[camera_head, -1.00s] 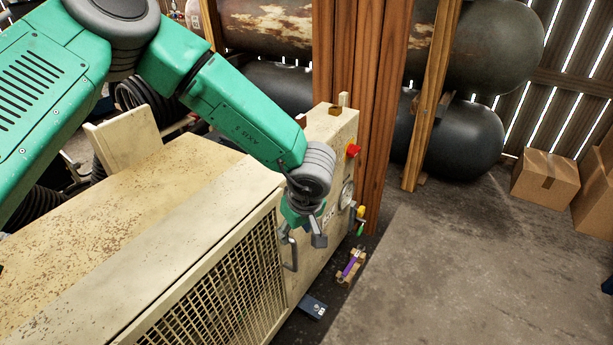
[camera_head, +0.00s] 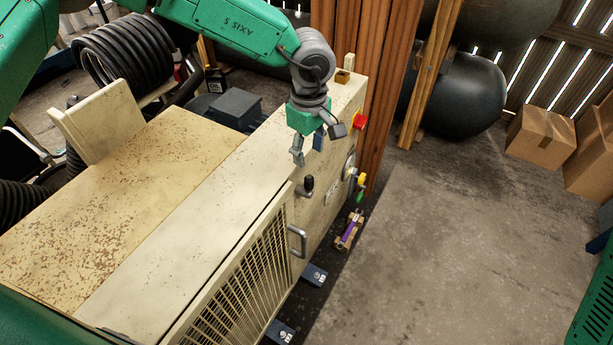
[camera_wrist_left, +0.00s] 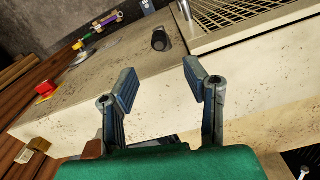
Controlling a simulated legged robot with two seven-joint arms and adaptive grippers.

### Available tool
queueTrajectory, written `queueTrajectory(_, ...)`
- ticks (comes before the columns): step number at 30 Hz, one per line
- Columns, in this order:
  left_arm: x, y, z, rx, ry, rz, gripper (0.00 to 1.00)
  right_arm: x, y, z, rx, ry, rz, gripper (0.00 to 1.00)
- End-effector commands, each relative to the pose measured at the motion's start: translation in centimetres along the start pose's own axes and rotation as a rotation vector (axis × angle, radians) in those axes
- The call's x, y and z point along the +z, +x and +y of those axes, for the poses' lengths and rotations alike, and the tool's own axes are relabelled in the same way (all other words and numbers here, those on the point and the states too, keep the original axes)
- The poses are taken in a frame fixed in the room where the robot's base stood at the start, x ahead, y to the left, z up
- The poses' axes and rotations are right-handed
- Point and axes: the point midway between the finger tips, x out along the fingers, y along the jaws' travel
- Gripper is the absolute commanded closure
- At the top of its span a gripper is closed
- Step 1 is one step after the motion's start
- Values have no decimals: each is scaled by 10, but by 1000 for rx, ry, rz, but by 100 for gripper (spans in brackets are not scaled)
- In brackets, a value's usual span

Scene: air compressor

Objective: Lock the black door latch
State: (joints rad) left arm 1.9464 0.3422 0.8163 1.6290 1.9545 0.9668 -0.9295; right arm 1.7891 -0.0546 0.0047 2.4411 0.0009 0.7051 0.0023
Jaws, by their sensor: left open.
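The black door latch (camera_head: 307,186) sits on the cream compressor's front, near the top edge beside the grille door (camera_head: 245,285). In the left wrist view the latch (camera_wrist_left: 160,40) shows as a dark knob beyond the fingertips, between them in the picture. My left gripper (camera_head: 317,146) is open and empty above the compressor's top edge, a little behind and above the latch, not touching it. In the left wrist view its two fingers (camera_wrist_left: 160,84) are spread apart. My right gripper is not in view.
A grey door handle (camera_head: 298,242) stands out below the latch. A red button (camera_head: 360,121), a gauge (camera_head: 349,167) and a yellow-handled valve (camera_head: 362,180) sit farther along the panel. Wooden posts (camera_head: 390,100) rise behind. The floor (camera_head: 450,250) at right is clear.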

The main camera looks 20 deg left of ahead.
Motion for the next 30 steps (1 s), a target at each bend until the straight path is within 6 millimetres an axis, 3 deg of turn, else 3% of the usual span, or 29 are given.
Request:
queueTrajectory(9,-2,71,0,-3,1,-2,59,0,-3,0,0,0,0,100)
queueTrajectory(15,-3,98,-1,-1,0,-2,59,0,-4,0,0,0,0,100)
queueTrajectory(28,-2,108,0,0,1,-2,59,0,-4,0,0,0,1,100)
queueTrajectory(29,-2,108,0,0,1,-2,66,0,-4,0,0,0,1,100)
queueTrajectory(30,-2,108,0,0,1,-1,80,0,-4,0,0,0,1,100)
